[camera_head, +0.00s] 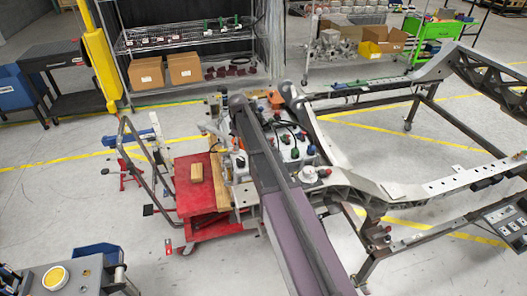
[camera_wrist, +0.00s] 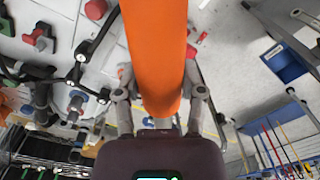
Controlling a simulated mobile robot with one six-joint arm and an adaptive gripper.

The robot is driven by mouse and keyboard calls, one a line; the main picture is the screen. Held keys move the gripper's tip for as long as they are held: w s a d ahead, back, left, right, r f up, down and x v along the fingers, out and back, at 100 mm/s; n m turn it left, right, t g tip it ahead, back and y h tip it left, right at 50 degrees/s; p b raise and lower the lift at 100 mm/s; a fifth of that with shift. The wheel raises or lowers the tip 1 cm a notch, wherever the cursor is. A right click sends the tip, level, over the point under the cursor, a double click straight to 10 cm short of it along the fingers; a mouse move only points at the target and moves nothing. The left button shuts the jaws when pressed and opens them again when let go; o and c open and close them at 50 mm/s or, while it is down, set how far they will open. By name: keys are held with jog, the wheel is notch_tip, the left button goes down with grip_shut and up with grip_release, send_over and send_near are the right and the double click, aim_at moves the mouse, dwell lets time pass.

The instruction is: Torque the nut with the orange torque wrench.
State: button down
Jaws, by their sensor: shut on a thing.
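The orange torque wrench (camera_wrist: 155,50) fills the upper middle of the wrist view; only its thick orange handle shows, and its head is out of view. My gripper (camera_wrist: 160,93) has a finger on each side of the handle and is shut on it. In the head view my own arm hides most of the gripper and wrench. I cannot pick out the nut in either view.
A white fixture panel (camera_wrist: 60,14) with red, blue and green knobs lies close to the left of the wrench. A large metal chassis frame (camera_head: 375,187) stands at right. Floor at left is open.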

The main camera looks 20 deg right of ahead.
jog(key=s+d+f+m+b, duration=0.2)
jog(key=s+d, duration=0.2)
jog(key=d, duration=0.4)
jog(key=shift+s+d+m, duration=0.35)
jog(key=shift+s+m, duration=0.05)
jog(key=shift+f+b, duration=0.35)
notch_tip(320, 180, down, 5)
jog(key=b, duration=0.5)
dwell(0.6)
jog(key=shift+s+f+b, duration=0.15)
jog(key=shift+f+b, duration=0.3)
jog(key=shift+b, duration=0.05)
jog(key=shift+f+b, duration=1.05)
dwell(1.6)
